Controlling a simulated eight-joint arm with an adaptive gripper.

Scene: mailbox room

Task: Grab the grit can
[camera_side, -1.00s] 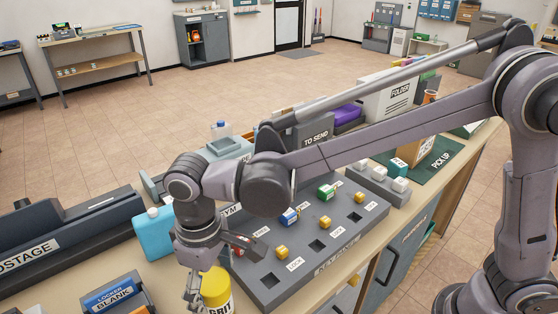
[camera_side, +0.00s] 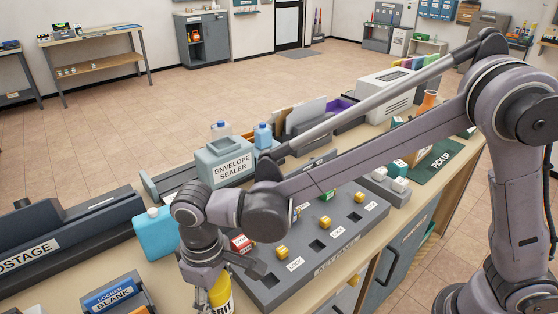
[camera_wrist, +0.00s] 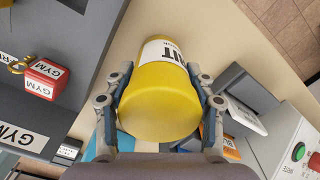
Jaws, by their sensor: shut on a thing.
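The grit can (camera_side: 221,293) is yellow with a white label, at the bottom of the side view near the counter's front edge. In the wrist view the can (camera_wrist: 160,100) lies between the two fingers of my gripper (camera_wrist: 160,105), with a finger against each side. My gripper (camera_side: 208,292) is shut on the can. Its fingers are partly hidden in the side view. I cannot tell whether the can still touches the counter.
The dark key panel (camera_side: 268,288) with colored key blocks is just right of the can. A teal jug (camera_side: 156,234) stands behind left, and the locker blank box (camera_side: 112,294) sits left. The envelope sealer (camera_side: 226,162) is farther back.

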